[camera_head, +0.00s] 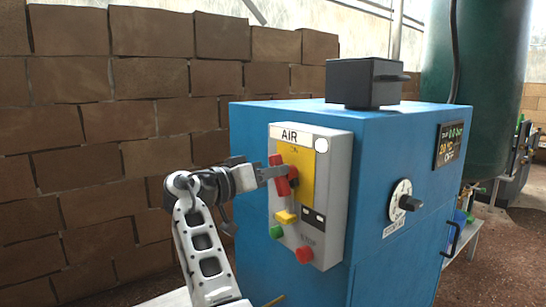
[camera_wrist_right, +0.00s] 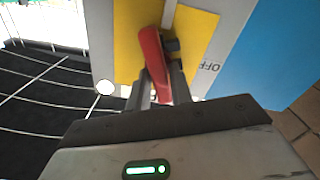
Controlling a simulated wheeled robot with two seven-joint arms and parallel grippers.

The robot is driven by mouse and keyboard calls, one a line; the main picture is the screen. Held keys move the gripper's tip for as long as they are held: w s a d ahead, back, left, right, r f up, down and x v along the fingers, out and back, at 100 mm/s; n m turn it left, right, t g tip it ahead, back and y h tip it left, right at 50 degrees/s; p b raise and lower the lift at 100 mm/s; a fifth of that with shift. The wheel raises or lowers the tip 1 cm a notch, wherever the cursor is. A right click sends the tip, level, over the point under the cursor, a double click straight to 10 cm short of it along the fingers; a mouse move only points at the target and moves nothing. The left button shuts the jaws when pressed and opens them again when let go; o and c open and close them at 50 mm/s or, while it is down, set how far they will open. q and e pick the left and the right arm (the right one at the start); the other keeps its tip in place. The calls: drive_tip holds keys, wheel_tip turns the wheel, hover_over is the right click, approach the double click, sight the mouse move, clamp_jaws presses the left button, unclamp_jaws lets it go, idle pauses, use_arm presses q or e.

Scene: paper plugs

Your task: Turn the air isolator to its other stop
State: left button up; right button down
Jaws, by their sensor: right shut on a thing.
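The air isolator is a red handle (camera_head: 279,176) on a yellow plate (camera_head: 307,178), on a grey panel (camera_head: 331,222) labelled AIR. In the head view the handle stands near upright, slightly tilted. My right gripper (camera_head: 287,171) reaches it from the left and is shut on it. In the right wrist view the red handle (camera_wrist_right: 152,52) runs between the two fingers of the gripper (camera_wrist_right: 161,84), with an upside-down OFF mark to the right on the panel. The fingers hide part of the handle. My left gripper is not in view.
Below the handle are a yellow switch (camera_head: 286,217), a green button (camera_head: 276,232) and a red button (camera_head: 304,254). A brick wall (camera_head: 90,130) stands behind.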

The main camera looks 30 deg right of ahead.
use_arm(q)
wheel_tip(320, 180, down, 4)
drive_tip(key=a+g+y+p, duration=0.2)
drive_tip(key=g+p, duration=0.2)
drive_tip(key=p, duration=0.3)
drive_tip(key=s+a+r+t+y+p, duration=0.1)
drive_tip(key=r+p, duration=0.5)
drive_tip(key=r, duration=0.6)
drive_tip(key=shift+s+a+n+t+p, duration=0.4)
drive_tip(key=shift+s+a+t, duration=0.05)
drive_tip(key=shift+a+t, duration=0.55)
use_arm(e)
drive_tip(key=n, duration=1.3)
drive_tip(key=shift+w+f, duration=0.25)
drive_tip(key=shift+f, duration=0.15)
drive_tip(key=c, duration=1.4)
unclamp_jaws()
drive_tip(key=shift+o, duration=0.2)
